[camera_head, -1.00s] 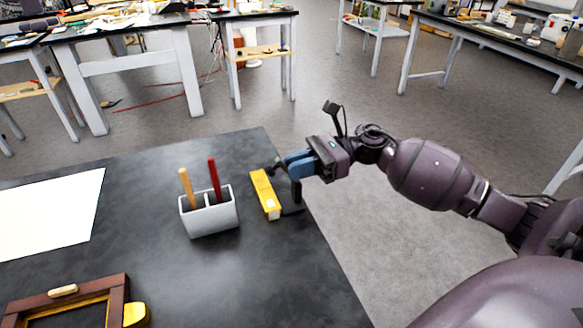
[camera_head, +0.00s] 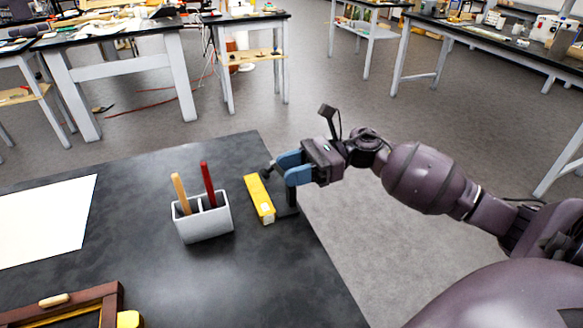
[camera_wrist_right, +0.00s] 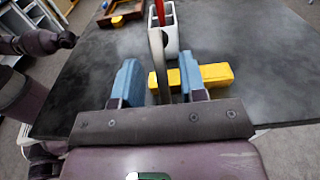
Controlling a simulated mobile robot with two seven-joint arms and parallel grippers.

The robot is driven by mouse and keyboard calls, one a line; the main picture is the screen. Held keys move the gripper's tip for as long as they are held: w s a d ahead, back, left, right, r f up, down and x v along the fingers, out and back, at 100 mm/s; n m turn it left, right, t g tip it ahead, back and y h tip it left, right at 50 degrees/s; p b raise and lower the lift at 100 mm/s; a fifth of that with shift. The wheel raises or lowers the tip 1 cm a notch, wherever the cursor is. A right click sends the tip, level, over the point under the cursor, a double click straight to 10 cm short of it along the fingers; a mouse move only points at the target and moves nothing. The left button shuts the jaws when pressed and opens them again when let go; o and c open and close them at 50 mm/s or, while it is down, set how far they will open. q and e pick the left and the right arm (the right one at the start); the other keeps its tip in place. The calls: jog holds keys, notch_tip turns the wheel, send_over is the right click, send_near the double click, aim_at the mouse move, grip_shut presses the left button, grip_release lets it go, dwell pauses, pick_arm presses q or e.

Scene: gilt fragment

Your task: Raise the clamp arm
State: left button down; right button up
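The clamp is a dark device (camera_head: 288,212) at the right edge of the black table, beside a yellow block (camera_head: 259,199). Its base is partly hidden by the block and my gripper. My right gripper (camera_head: 283,170) has blue fingertips and is at the upper part of the clamp. In the right wrist view, a thin curved grey bar (camera_wrist_right: 157,55), which looks like the clamp arm, stands between the open fingers (camera_wrist_right: 160,84). Gaps show on both sides of it. My left gripper cannot be made out clearly; part of my left arm shows at the wrist view's left edge.
A grey holder (camera_head: 205,222) with a yellow and a red stick stands left of the block. A white sheet (camera_head: 45,220) and a wooden frame (camera_head: 110,305) lie farther left. The table between them is clear. Open floor lies right of the table.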

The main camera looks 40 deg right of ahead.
pick_arm(q)
jog(key=shift+w, duration=0.2)
pick_arm(e)
jog(key=v, duration=1)
jog(key=shift+d, duration=0.4)
pick_arm(q)
jog(key=shift+s, duration=0.15)
jog(key=shift+d, duration=0.1)
